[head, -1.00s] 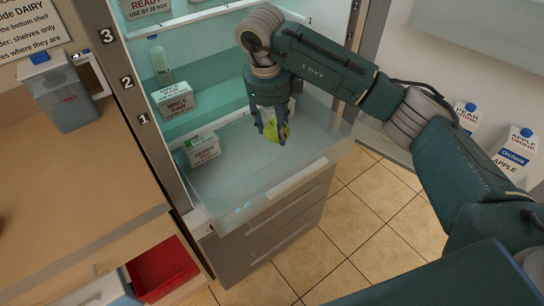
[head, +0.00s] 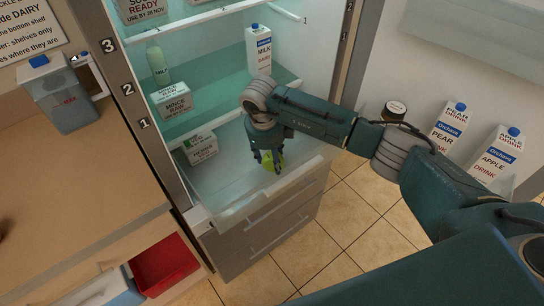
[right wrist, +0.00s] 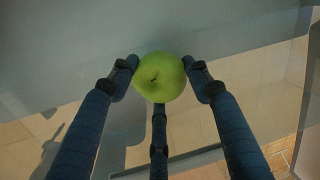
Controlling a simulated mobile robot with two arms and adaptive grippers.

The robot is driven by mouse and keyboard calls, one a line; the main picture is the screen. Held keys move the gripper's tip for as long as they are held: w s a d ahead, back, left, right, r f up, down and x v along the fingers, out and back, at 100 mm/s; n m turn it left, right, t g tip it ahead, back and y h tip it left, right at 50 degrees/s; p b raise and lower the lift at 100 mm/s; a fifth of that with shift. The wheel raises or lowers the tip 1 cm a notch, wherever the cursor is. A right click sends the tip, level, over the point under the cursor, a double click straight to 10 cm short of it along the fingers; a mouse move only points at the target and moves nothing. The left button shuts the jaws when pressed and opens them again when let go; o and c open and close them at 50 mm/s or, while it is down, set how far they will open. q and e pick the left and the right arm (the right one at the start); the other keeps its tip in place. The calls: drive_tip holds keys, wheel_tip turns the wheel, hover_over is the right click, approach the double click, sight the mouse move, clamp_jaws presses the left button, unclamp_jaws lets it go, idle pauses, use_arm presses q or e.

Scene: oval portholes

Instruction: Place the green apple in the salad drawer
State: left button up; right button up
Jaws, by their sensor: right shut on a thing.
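The green apple (head: 273,161) is held in the fingers of my right gripper (head: 268,158), over the pulled-out clear drawer (head: 222,188) at the bottom of the fridge. In the right wrist view the apple (right wrist: 160,77) sits between the fingertips of the shut gripper (right wrist: 160,85), with the pale drawer surface behind it. I cannot tell whether the apple touches the drawer bottom. My left gripper is not in view.
A small white carton (head: 200,147) stands at the drawer's back left. Shelves above hold a mince pack (head: 173,101), a milk bottle (head: 157,62) and a milk carton (head: 259,50). The drawer's middle left is clear.

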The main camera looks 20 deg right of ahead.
sight(268, 163)
drive_tip(key=shift+f, duration=0.1)
drive_tip(key=o, duration=1.2)
drive_tip(key=shift+o, duration=0.2)
drive_tip(key=shift+r, duration=0.2)
drive_tip(key=shift+a+r, duration=0.1)
drive_tip(key=shift+r, duration=0.25)
wheel_tip(268, 163, up, 11)
drive_tip(key=s+a+b, duration=0.1)
drive_tip(key=b, duration=0.2)
drive_tip(key=shift+a, duration=0.25)
drive_tip(key=shift+s, duration=0.15)
